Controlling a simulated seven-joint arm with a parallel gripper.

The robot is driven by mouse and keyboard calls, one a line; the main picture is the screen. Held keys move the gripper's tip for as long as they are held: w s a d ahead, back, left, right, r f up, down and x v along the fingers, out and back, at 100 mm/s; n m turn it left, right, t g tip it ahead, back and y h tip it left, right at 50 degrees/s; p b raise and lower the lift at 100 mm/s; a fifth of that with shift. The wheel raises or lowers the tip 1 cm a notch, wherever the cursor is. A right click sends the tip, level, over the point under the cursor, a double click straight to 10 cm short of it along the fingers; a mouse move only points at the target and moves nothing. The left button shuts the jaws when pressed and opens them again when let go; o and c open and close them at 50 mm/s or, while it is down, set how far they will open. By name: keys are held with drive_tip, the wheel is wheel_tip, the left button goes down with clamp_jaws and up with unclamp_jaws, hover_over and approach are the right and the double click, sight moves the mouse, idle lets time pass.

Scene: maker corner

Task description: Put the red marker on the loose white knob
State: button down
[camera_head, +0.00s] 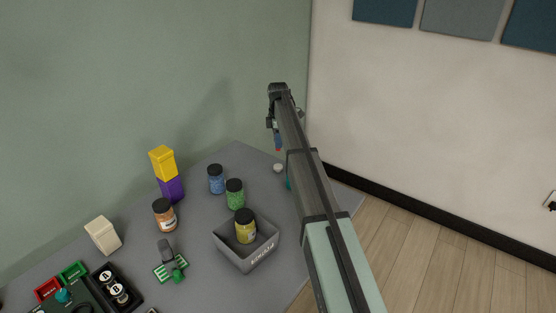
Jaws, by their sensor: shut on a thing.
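My gripper (274,126) is raised over the far right corner of the table, seen small and partly behind my arm. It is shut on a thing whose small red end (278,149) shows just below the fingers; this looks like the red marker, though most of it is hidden. The loose white knob (278,167) lies on the table below the gripper, close to my arm in the picture. The red end appears above and apart from the knob.
A grey bin (247,264) holds a yellow jar (245,232). Green (235,194), blue (216,179) and orange (164,215) jars stand nearby. A yellow block (162,162) sits on a purple one (171,189). A teal thing (288,183) is partly hidden by my arm.

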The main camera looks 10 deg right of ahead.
sight(278, 150)
drive_tip(key=shift+f, duration=3.95)
drive_tip(key=shift+f, duration=0.2)
drive_tip(key=c, duration=0.8)
unclamp_jaws()
drive_tip(key=shift+c, duration=0.2)
drive_tip(key=shift+r, duration=0.1)
wheel_tip(278, 150, up, 12)
drive_tip(key=shift+r, duration=0.1)
